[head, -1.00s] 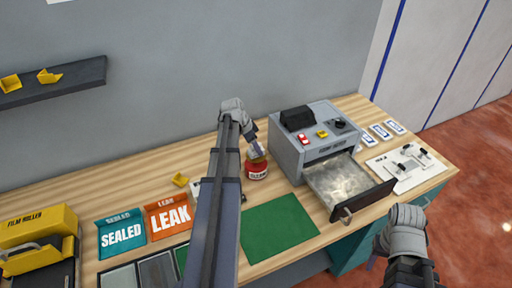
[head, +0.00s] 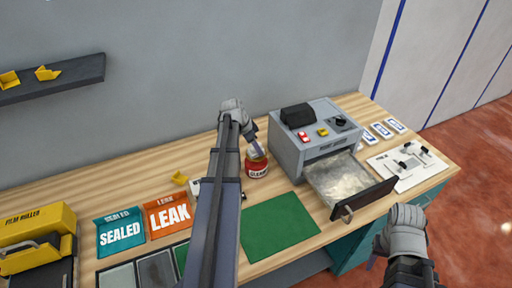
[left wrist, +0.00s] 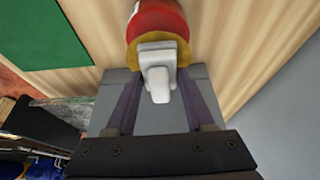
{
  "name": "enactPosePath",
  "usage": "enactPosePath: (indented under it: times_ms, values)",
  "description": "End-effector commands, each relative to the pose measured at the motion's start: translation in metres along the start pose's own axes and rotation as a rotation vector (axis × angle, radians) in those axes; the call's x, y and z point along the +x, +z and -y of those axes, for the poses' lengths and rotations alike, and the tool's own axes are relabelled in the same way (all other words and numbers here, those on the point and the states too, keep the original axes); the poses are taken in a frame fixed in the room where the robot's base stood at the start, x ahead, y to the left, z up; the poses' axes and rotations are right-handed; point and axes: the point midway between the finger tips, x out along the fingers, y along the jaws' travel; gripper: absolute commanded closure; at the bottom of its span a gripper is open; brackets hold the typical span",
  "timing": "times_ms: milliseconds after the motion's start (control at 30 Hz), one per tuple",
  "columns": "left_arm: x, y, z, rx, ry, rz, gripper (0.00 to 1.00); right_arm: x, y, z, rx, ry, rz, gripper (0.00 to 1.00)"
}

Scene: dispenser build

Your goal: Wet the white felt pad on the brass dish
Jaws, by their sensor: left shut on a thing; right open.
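A red jar (head: 256,171) with a white label stands upright on the bench, left of the grey machine. Its brass dish (left wrist: 181,46) is on top, seen from above in the left wrist view. My left gripper (head: 258,149) points down at the dish. In the left wrist view its purple fingers (left wrist: 157,88) stand either side of a small pale grey-white piece (left wrist: 159,84), which it is shut on. That piece overlaps the dish, and I cannot tell it clearly from the white felt pad, or whether they touch. My right gripper (head: 408,215) is open and empty at the front right.
The grey machine (head: 290,148) has its drawer (head: 378,198) pulled out. A green mat (head: 279,227) lies in front of the jar. Orange LEAK (head: 167,215) and teal SEALED (head: 121,232) pouches lie left. A yellow film roller (head: 38,226) is far left, a white card (head: 407,160) right.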

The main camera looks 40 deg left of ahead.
Motion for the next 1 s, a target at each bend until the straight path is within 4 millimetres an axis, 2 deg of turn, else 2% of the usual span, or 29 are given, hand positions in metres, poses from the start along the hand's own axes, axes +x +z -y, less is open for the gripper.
enactPosePath:
  times_ms: [1000]
  values:
    - [0.0076,0.0033,-0.0002,0.0,0.0,0.001,0.91,0.0081,-0.0005,0.0008,0.0,0.0,0.0,0.5]
